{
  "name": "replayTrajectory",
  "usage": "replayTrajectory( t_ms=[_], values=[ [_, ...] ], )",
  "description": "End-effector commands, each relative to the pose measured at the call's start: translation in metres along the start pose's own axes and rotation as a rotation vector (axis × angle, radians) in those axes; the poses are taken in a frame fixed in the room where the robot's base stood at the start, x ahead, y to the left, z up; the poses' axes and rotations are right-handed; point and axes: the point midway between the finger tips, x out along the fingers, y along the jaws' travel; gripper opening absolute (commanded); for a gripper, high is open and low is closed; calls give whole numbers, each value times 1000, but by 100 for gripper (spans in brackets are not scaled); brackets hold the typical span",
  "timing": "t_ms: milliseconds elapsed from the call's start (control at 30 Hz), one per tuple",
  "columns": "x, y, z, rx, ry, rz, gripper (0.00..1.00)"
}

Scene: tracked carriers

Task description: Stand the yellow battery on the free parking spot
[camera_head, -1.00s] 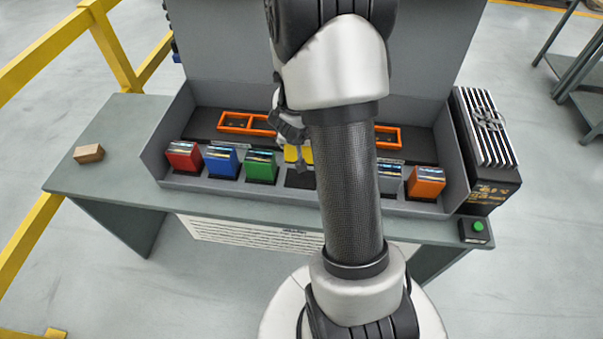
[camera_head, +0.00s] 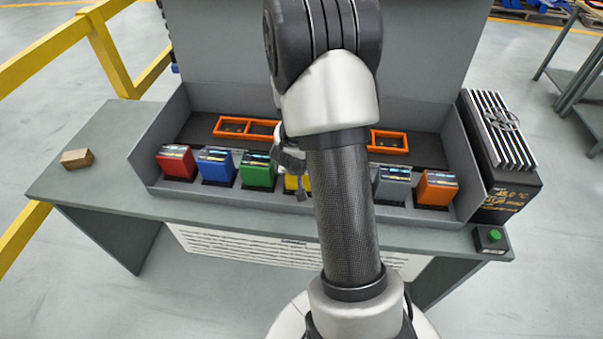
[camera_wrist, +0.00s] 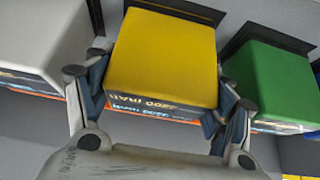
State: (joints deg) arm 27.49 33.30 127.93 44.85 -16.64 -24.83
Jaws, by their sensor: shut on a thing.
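The yellow battery (camera_wrist: 162,60) is between the fingers of my gripper (camera_wrist: 160,82) in the wrist view, which is shut on it. It looks upright, in the row between the green battery (camera_wrist: 268,82) and a pale grey battery (camera_wrist: 45,48). A dark parking spot (camera_wrist: 195,10) shows at its far edge; I cannot tell whether its base touches. In the head view, a strip of the yellow battery (camera_head: 293,184) shows right of the green battery (camera_head: 257,172). My gripper (camera_head: 288,163) is mostly hidden behind my arm there.
Red (camera_head: 176,163), blue (camera_head: 215,165), grey (camera_head: 392,186) and orange (camera_head: 436,189) batteries stand in the same row. Orange frames (camera_head: 388,142) lie behind. Tray side walls (camera_head: 463,165) bound the row. A brown block (camera_head: 77,158) lies on the left of the table.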

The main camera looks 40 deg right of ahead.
Motion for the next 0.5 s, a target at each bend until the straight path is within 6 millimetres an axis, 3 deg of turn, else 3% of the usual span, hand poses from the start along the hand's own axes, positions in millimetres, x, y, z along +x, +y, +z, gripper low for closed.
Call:
replayTrajectory(
  t_ms=[300,333,500],
  values=[
    [1,0,-1,0,5,0,22],
    [2,0,1,0,1,0,76],
    [1,0,0,0,1,0,87]
  ],
)
